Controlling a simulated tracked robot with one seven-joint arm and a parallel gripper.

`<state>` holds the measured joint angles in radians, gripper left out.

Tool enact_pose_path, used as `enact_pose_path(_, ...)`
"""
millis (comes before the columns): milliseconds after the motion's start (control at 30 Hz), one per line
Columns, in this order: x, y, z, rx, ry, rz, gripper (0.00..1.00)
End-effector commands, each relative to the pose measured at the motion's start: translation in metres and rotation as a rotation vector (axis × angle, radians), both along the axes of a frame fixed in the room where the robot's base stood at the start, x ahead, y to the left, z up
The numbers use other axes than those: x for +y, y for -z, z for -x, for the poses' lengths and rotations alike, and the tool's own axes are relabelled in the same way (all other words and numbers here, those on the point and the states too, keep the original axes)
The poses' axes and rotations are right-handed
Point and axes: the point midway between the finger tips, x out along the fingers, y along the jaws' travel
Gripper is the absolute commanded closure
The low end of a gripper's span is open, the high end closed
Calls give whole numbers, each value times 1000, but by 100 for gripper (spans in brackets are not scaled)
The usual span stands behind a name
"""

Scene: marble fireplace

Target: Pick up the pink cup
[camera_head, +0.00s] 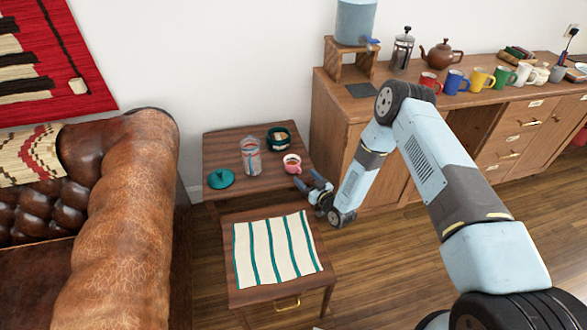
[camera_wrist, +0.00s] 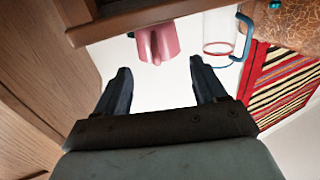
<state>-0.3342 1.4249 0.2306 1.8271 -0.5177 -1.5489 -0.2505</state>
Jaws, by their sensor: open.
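The pink cup (camera_head: 292,163) stands upright on the small wooden side table (camera_head: 225,148), near its right edge. It holds something dark reddish. My gripper (camera_head: 306,178) is just in front and to the right of the cup, low by the table edge, with its fingers open and empty. In the wrist view the pink cup (camera_wrist: 157,42) shows beyond the fingertips, roughly in line with the gap between the open fingers (camera_wrist: 160,70). The cup and fingers look apart there. The wrist picture appears upside down.
A clear jar (camera_head: 251,157), a dark green bowl (camera_head: 278,138) and a teal lid (camera_head: 221,179) share the side table. A striped cloth (camera_head: 277,249) covers the nearer table. The wooden desk (camera_head: 345,140) stands close on the right, the leather sofa (camera_head: 125,220) on the left.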

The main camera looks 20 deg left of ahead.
Motion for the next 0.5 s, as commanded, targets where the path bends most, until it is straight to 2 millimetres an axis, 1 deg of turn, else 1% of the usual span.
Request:
enact_pose_path(133,7,1,-7,0,-1,0,29)
enact_pose_path(333,26,5,-26,-1,-2,0,29)
enact_pose_path(500,37,5,-35,-1,0,1,29)
